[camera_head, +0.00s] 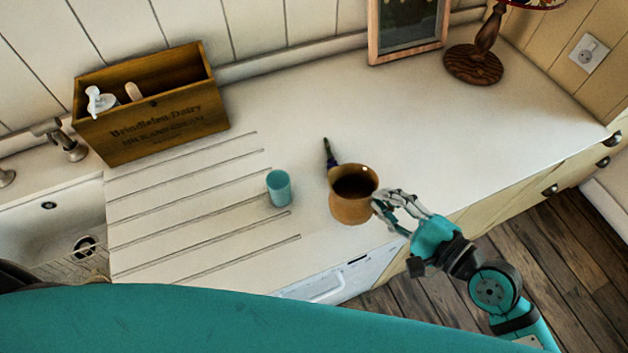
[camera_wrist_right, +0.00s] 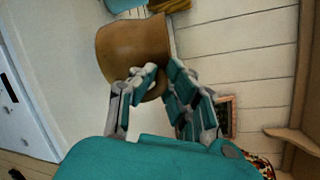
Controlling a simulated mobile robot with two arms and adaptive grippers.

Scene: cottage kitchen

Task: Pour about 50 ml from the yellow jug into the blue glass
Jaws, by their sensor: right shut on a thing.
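The yellow jug (camera_head: 352,207), ochre-brown with a dark open mouth, is upright near the front of the white counter. I cannot tell whether its base touches the counter. My right gripper (camera_head: 384,204) is shut on the jug at its right side. In the right wrist view the fingers (camera_wrist_right: 160,82) close at the side of the jug (camera_wrist_right: 130,47); the handle is mostly hidden. The blue glass (camera_head: 279,188) stands upright on the ribbed drainer, left of the jug and apart from it. Part of it seems to show in the wrist view (camera_wrist_right: 122,5). My left gripper is out of view.
A dark slim object (camera_head: 329,152) lies just behind the jug. A wooden crate (camera_head: 160,122) with white items stands at the back left, beside the sink (camera_head: 45,225). A lamp (camera_head: 474,65) and frame (camera_head: 374,35) stand at the back. The counter right of the jug is clear.

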